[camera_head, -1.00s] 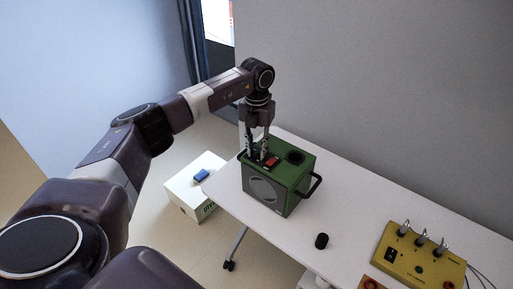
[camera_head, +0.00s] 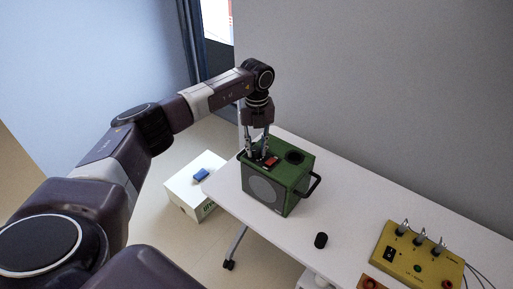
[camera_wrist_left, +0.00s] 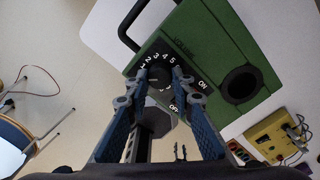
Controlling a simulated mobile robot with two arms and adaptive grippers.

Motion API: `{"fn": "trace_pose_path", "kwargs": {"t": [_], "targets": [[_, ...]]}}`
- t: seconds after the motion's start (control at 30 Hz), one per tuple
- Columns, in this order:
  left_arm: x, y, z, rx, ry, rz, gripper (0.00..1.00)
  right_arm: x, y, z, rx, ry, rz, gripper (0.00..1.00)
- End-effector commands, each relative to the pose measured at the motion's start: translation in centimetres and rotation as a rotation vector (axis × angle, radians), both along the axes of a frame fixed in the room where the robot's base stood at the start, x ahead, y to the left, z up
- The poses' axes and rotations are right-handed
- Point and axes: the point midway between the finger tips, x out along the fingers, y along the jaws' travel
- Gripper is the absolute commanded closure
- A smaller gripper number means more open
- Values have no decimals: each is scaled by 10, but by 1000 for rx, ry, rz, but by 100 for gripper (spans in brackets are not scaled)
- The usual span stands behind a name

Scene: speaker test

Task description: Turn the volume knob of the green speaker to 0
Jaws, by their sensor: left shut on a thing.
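The green speaker (camera_head: 282,188) stands on the white table, its round grille facing the front. My left gripper (camera_head: 256,154) points down at the speaker's top. In the left wrist view the black volume knob (camera_wrist_left: 158,74) sits on a dark dial plate with white numbers, of which 1 to 5 show. The fingers of my left gripper (camera_wrist_left: 160,84) are on either side of the knob and closed on it. The knob's pointer setting is too small to read surely. A red switch (camera_head: 271,162) is beside the gripper; ON and OFF labels show in the wrist view. My right gripper is not in view.
A dark round opening (camera_head: 295,157) and a side handle (camera_head: 314,186) are on the speaker. A small black cylinder (camera_head: 321,240) and a yellow box (camera_head: 416,258) with plugs stand on the table (camera_head: 345,205). A white box (camera_head: 186,190) with a blue item is on the floor.

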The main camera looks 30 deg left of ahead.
Motion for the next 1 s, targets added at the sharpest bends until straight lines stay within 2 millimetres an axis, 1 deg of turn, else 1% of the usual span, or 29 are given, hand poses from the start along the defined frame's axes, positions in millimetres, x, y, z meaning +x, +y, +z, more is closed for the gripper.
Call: {"fn": "trace_pose_path", "kwargs": {"t": [0.3, 0.33, 0.47, 0.5, 0.73, 0.8, 0.87, 0.97, 1.0], "targets": [[1, 1, 2, 0, -5, 3, 100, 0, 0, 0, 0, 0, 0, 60], [1, 1, 2, 0, -5, 3, 76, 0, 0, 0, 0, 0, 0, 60], [1, 1, 1, 0, -4, 3, 62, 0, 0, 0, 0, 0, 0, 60], [1, 1, 1, 0, -4, 2, 60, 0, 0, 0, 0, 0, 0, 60], [0, 0, 1, 0, -1, 1, 60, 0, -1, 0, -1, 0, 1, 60], [1, 0, 4, 0, -1, 1, 60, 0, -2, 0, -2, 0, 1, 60], [1, 0, 9, 0, -3, 1, 60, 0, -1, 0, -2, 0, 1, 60], [1, 1, 24, 0, -5, 2, 60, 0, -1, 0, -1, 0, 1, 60], [2, 1, 33, 0, -6, 2, 60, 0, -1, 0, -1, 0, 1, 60]]}}
